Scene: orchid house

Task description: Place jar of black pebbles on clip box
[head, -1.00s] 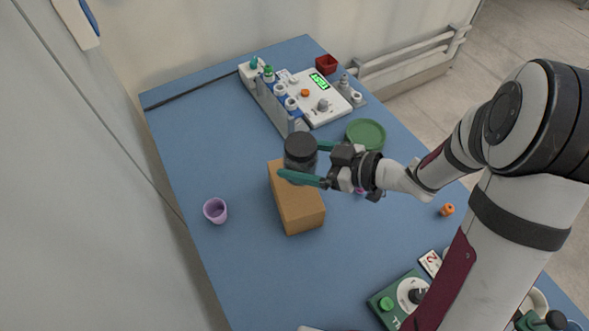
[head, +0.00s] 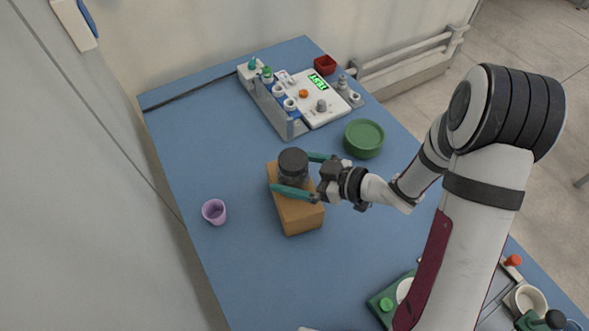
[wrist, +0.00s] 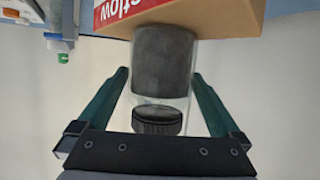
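The jar of black pebbles (head: 293,168) is clear with a dark lid and dark contents. It stands upright at the far end of the brown clip box (head: 298,215), and its base appears to rest on the top. In the wrist view the jar (wrist: 164,65) is upside down, its base against the box (wrist: 225,17), which shows a red label. My gripper (head: 305,173) has one teal finger on each side of the jar. The fingers look spread, with small gaps beside the glass in the wrist view, so the gripper appears open around the jar.
A purple cup (head: 214,212) stands left of the box. A green round dish (head: 364,138) sits to the right, behind my gripper. A white device with a green display (head: 318,84) and a rack of vials (head: 275,100) stand at the back. The blue table (head: 245,265) is clear in front-left.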

